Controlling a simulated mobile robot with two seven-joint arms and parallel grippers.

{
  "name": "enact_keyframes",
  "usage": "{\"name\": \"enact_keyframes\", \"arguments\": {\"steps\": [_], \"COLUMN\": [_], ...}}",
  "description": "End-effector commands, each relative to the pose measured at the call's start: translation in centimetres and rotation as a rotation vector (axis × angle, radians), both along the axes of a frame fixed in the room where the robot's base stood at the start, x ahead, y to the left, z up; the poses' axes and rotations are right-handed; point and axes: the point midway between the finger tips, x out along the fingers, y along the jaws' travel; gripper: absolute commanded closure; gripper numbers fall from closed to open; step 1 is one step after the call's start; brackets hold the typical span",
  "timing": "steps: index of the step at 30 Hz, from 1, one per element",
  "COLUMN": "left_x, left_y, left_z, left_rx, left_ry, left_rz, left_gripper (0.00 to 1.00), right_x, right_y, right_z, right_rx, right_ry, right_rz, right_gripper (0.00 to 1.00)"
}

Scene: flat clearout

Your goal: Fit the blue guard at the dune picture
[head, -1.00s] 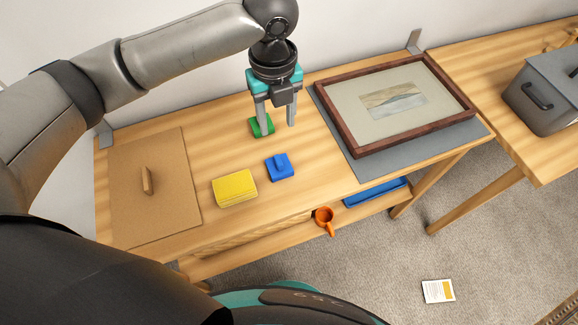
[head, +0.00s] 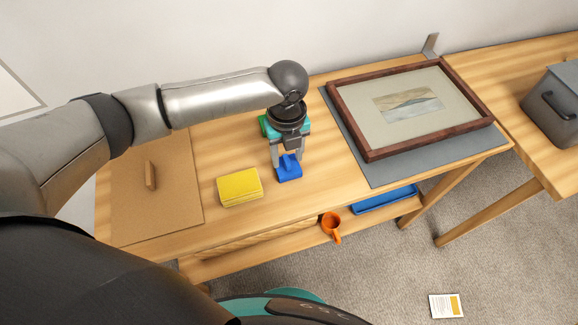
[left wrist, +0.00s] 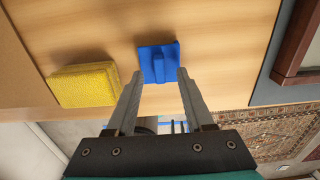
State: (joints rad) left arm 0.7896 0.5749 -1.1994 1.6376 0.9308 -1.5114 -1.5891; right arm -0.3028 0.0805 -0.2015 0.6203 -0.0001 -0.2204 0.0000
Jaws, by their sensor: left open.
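The blue guard (head: 289,168) is a small block with a raised grip, lying on the wooden table; it also shows in the left wrist view (left wrist: 154,72). My left gripper (head: 287,159) is open just above it, its fingers pointing down at the guard. In the left wrist view the fingertips (left wrist: 160,75) stand either side of the raised grip. Whether they touch it I cannot tell. The dune picture (head: 408,104), in a dark wood frame, lies flat on a grey mat (head: 377,178) at the right of the table. My right gripper is not in view.
A yellow sponge-like block (head: 240,187) lies left of the guard. A brown board with a handle (head: 155,213) lies at left. An orange mug (head: 331,224) and blue tray (head: 385,199) are on the lower shelf.

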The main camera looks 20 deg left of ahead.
Motion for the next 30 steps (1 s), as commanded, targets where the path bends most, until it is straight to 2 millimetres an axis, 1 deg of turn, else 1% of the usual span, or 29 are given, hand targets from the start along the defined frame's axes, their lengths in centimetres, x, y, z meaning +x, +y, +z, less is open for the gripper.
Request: {"name": "enact_keyframes", "arguments": {"steps": [1, 3, 11, 25, 30], "left_x": [-0.09, -0.07, -0.04, -0.03, -0.03], "left_y": [0.0, 0.01, 0.02, 0.02, 0.03], "left_z": [-0.84, -1.35, -1.47, -1.42, -1.42], "left_rx": [0.001, 0.001, 0.001, 0.001, 0.001], "left_ry": [0.002, 0.001, 0.0, -0.001, -0.001], "left_rz": [0.0, -0.001, -0.002, -0.001, -0.001], "left_gripper": [0.47, 0.47, 0.47, 1.0, 1.0], "right_x": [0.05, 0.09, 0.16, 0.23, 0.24], "right_y": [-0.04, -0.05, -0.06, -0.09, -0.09], "right_z": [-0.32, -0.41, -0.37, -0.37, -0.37], "right_rx": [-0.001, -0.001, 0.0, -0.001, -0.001], "right_ry": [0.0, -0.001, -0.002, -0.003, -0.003], "right_rz": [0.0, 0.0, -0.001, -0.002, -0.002], "right_gripper": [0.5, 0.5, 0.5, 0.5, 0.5]}}
